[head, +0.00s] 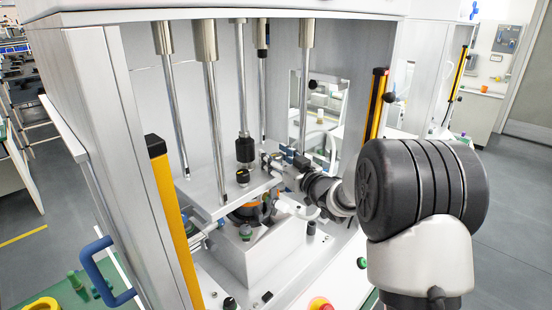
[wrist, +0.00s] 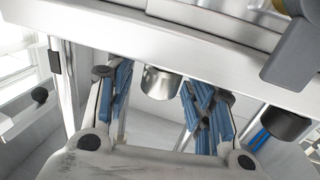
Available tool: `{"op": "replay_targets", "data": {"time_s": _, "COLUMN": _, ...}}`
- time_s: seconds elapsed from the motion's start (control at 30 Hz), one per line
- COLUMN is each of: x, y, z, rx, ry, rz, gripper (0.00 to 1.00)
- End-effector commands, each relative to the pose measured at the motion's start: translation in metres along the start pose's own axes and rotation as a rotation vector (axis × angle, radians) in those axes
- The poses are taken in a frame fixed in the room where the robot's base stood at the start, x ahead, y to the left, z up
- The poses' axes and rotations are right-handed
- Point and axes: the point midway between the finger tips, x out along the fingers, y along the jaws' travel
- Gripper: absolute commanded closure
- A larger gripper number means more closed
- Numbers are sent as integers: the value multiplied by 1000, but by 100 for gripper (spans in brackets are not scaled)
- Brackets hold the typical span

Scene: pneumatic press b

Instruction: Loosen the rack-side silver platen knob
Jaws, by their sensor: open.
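A silver cylindrical knob (wrist: 161,83) sits under the edge of the pale metal platen (wrist: 130,38) in the wrist view. My gripper (wrist: 157,92) is open, with one blue-padded finger on each side of the knob. Whether either finger touches it is not clear. In the head view my gripper (head: 274,160) reaches in from the right to the edge of the platen (head: 205,197). I cannot make out the silver knob there.
A black cylinder (wrist: 286,121) sits right of my gripper in the wrist view. In the head view, steel columns (head: 222,125) rise around the platen. A yellow guard post (head: 175,220) stands at the front left, and another (head: 376,103) behind my arm.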

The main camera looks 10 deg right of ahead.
Motion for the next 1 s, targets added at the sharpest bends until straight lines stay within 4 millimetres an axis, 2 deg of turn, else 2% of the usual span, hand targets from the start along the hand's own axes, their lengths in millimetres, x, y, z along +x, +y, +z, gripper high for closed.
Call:
{"op": "replay_targets", "data": {"time_s": 0.2, "x": 0, "y": 0, "z": 0, "rx": 0, "ry": 0, "rz": 0, "gripper": 52}}
{"op": "replay_targets", "data": {"time_s": 0.83, "x": 0, "y": 0, "z": 0, "rx": 0, "ry": 0, "rz": 0, "gripper": 94}}
{"op": "replay_targets", "data": {"time_s": 1.0, "x": 0, "y": 1, "z": 0, "rx": 0, "ry": -1, "rz": -6, "gripper": 96}}
